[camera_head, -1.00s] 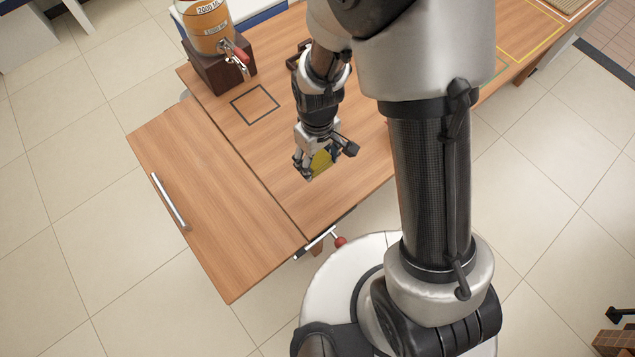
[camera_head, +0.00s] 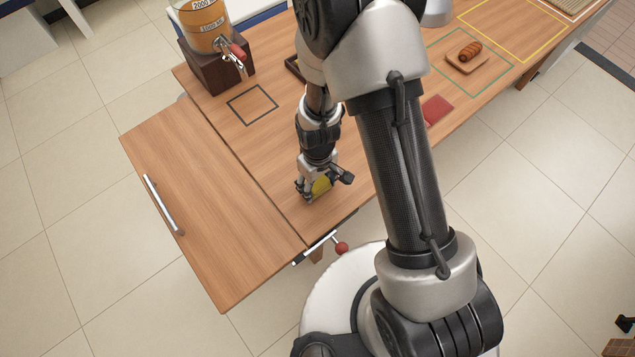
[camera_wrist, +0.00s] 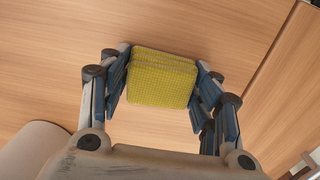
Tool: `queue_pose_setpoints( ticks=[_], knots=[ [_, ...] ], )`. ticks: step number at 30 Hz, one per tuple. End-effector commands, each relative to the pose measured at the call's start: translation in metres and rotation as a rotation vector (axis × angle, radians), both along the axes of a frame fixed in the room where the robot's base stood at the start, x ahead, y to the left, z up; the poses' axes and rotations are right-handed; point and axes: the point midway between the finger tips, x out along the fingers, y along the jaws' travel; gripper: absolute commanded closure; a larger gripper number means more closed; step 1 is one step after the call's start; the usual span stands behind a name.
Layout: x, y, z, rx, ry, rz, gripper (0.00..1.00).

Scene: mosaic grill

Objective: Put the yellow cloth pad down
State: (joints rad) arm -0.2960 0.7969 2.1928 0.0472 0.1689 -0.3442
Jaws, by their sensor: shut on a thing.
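The yellow cloth pad (camera_wrist: 160,82) is a thick, textured block with rounded corners, held between the two fingers of my gripper (camera_wrist: 163,90) in the wrist view. In the head view the yellow cloth pad (camera_head: 321,186) shows partly between the fingers, over the near part of the wooden table (camera_head: 280,170). My gripper (camera_head: 322,188) is shut on it and points down, low over the tabletop. I cannot tell whether the pad touches the wood.
A drink dispenser (camera_head: 205,28) on a dark block stands at the back left, near a black square outline (camera_head: 252,104). A red pad (camera_head: 437,109) and a sausage-like food (camera_head: 470,50) on a small board lie right. A red-knobbed handle (camera_head: 341,248) sits at the near edge.

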Motion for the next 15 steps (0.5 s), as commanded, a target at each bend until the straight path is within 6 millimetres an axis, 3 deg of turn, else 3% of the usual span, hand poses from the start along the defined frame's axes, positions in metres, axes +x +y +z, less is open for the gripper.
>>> queue_pose_setpoints(
  ticks=[6, 7, 15],
  knots=[
    [-0.0002, 0.0, -0.0044, -0.001, 0.001, 0.0, 0.72],
    [-0.0001, 0.0, -0.0032, 0.0, 0.0, 0.0, 0.41],
    [-0.0001, 0.0, -0.0026, 0.0, 0.0, 0.0, 0.22]
  ],
)
